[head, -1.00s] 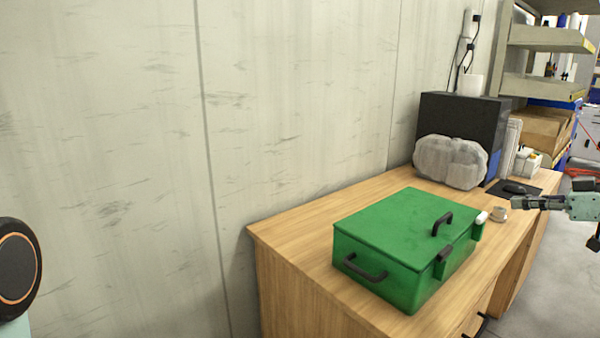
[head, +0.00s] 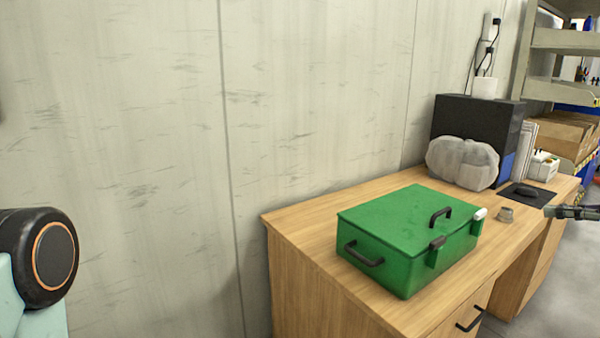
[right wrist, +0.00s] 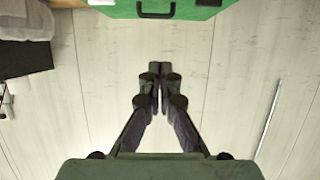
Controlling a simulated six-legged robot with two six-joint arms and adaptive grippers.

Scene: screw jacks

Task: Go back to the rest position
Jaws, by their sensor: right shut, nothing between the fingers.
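My right gripper (head: 572,211) is at the right edge of the head view, right of the desk items and apart from them. In the right wrist view its fingers (right wrist: 160,72) are together with nothing between them. My left gripper is not in the head view; only a dark round joint of my left arm shows at the left edge. A closed green case (head: 390,230) with black handles lies on the wooden desk (head: 300,222). The case also shows at the top of the right wrist view (right wrist: 200,10).
Behind are a wrapped bundle (head: 462,163), a black box (head: 478,125) and a mouse on a dark pad (head: 526,193). Shelves (head: 565,92) stand at the back right. The wall closes off the left; floor shows at right.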

